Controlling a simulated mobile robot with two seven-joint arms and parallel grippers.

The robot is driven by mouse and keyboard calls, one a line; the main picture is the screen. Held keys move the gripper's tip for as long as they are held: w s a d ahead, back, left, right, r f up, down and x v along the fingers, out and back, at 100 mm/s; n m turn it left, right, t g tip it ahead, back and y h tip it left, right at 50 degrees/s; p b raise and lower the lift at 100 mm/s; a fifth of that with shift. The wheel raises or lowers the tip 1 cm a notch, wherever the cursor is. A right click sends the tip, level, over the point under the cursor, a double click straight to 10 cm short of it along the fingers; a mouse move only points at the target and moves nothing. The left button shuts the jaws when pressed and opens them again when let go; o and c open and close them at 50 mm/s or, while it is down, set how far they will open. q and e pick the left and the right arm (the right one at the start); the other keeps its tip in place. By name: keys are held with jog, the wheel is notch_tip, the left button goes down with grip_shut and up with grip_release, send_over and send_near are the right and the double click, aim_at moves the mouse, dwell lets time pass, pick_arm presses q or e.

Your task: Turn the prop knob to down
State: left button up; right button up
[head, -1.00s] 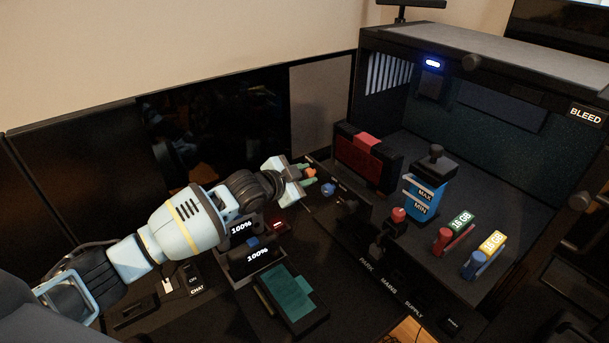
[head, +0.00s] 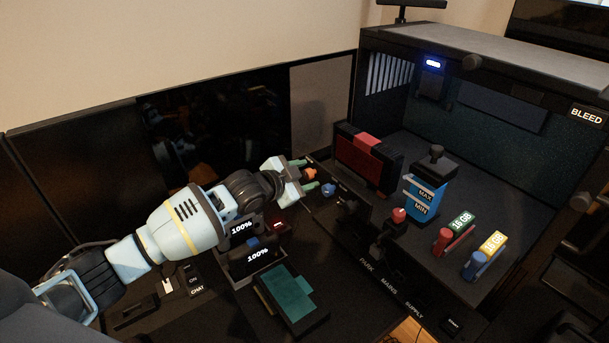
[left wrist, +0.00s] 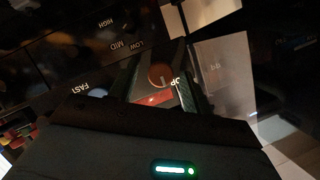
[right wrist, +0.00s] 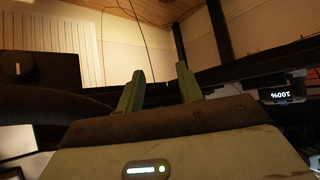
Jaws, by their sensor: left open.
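The prop knob is a small round orange knob (head: 310,174) on the dark panel, left of the red and black block in the head view. In the left wrist view the knob (left wrist: 160,77) shows a pale pointer mark, with the letters "OP" of a partly hidden label beside it. My left gripper (head: 307,174) is open, with one green finger on each side of the knob. The left wrist view shows the fingers apart around it; I cannot tell whether they touch it. My right gripper (right wrist: 162,85) is open and empty, away from the panel.
A blue knob (head: 328,189) sits close to the left gripper's lower finger. The red and black block (head: 366,162) and blue MAX/MIN tank (head: 424,192) stand to the right. A dark monitor (head: 215,135) rises behind the arm. The 100% displays (head: 257,256) lie below it.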

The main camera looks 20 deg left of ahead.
pick_arm(q)
jog(key=v, duration=0.7)
jog(key=shift+s, duration=0.25)
jog(key=shift+a, duration=0.15)
